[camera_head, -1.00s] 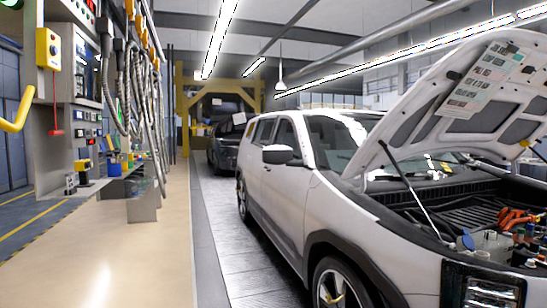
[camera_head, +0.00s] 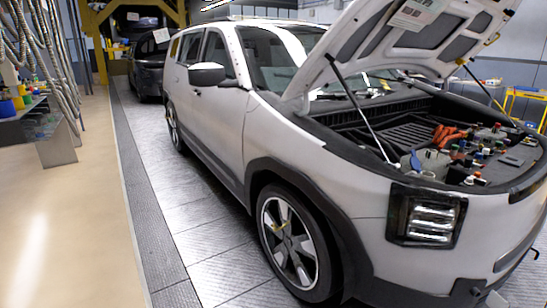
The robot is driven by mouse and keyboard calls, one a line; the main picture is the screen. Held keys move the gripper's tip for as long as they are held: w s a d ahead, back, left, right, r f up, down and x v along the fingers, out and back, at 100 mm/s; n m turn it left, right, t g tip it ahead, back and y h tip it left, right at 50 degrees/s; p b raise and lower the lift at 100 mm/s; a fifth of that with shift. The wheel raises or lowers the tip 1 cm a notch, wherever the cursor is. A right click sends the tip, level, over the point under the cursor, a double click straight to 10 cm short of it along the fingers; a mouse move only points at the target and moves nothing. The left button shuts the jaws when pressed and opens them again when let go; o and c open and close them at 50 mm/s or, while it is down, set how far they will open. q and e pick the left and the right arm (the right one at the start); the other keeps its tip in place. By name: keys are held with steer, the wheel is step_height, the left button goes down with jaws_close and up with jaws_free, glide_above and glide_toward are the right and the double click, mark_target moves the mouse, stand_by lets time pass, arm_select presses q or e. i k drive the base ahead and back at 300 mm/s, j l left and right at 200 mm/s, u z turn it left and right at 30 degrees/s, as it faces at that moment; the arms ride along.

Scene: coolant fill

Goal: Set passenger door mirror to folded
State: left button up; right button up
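A white car (camera_head: 225,125) stands with its hood (camera_head: 400,40) propped open, its front toward the lower right. Whether this is the passenger side cannot be told from the picture. Neither of my grippers shows in the head view.
A tan floor strip (camera_head: 80,210) lies clear on the left, beside a grey metal track (camera_head: 165,215) under the car. Hanging hoses (camera_head: 40,40) and a shelf (camera_head: 55,135) stand at the far left. A dark car (camera_head: 147,70) stands behind.

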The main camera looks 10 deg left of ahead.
mark_target(201, 74)
steer(key=i+j+u, duration=0.4)
steer(key=i, duration=0.35)
steer(key=i+u, duration=0.4)
steer(key=i, duration=0.3)
steer(key=i+z, duration=0.1)
steer(key=i, duration=0.65)
steer(key=i+j+z, duration=0.1)
steer(key=i, duration=0.7)
